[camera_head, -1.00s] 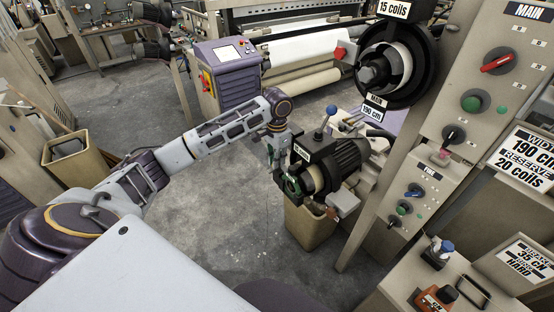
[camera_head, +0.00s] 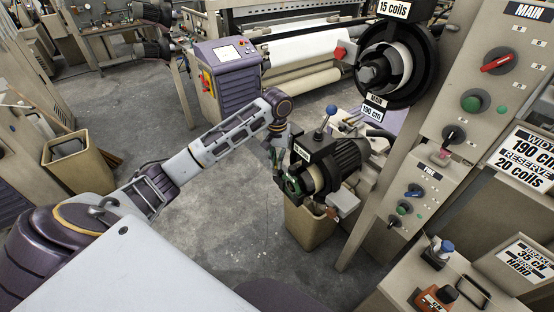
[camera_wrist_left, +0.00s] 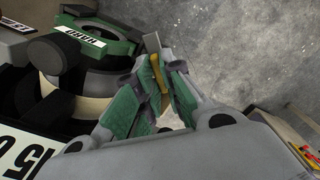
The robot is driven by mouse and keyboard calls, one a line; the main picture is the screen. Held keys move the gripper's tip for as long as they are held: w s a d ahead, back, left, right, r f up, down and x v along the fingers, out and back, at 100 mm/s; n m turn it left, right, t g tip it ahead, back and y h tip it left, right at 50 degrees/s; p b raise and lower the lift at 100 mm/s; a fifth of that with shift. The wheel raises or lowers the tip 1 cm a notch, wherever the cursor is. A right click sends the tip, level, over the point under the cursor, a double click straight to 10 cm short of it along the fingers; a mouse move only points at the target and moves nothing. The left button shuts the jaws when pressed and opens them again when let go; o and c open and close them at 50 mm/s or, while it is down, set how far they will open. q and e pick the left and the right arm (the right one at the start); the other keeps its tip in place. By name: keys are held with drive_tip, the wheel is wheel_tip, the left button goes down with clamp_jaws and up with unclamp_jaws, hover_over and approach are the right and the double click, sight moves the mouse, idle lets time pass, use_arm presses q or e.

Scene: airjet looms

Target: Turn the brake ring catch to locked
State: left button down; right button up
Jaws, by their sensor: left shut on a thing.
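The lower yarn feeder (camera_head: 333,168) has a dark motor body and a pale drum. A green brake ring (camera_head: 291,185) sits at its front. In the left wrist view the ring (camera_wrist_left: 105,46) is at upper left, with a white label that reads upside down. My left gripper (camera_head: 276,168) is at the left side of the ring. In the left wrist view its green-padded fingers (camera_wrist_left: 155,88) are closed around a small yellow-brown catch (camera_wrist_left: 157,70), with a pale tab beyond it. The fingers partly hide the catch, so its lock position is unclear. My right gripper is not in view.
A larger black feeder (camera_head: 392,62) hangs above right. A control panel (camera_head: 480,95) with knobs stands right. A beige bin (camera_head: 308,226) is below the lower feeder. A blue-knobbed lever (camera_head: 331,110) rises behind it.

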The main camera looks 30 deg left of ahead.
use_arm(q)
drive_tip(key=n, duration=0.5)
drive_tip(key=shift+r+n, duration=0.1)
drive_tip(key=shift+n, duration=2.2)
drive_tip(key=c, duration=1.5)
unclamp_jaws()
drive_tip(key=shift+c, duration=0.2)
wheel_tip(320, 180, up, 12)
